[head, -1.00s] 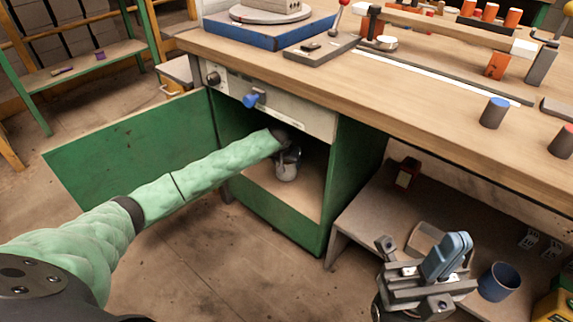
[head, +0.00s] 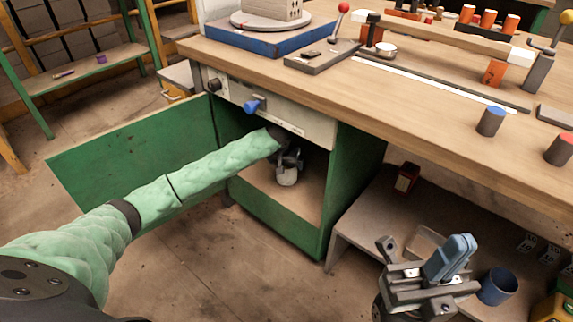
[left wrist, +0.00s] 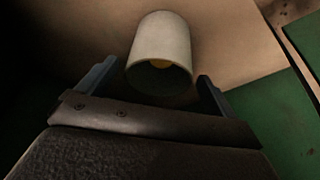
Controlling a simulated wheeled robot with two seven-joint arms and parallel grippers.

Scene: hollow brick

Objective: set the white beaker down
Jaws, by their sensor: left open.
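The white beaker (head: 287,178) stands on the floor of the open green cabinet, under the bench drawer. In the left wrist view the beaker (left wrist: 160,45) shows its round mouth toward the camera, with a small yellow patch inside. My left gripper (head: 288,160) reaches into the cabinet and is at the beaker. In the left wrist view its two fingers (left wrist: 155,85) are spread, one on each side of the beaker, with gaps visible. My right gripper (head: 450,256) is at the lower right, over the low shelf, its blue fingers together with nothing visible between them.
The cabinet door (head: 135,150) hangs open on the left, beside my left arm. The drawer front (head: 290,112) is just above the arm. A blue cup (head: 497,286) and a red box (head: 406,178) are on the low shelf (head: 375,215). The floor in front is clear.

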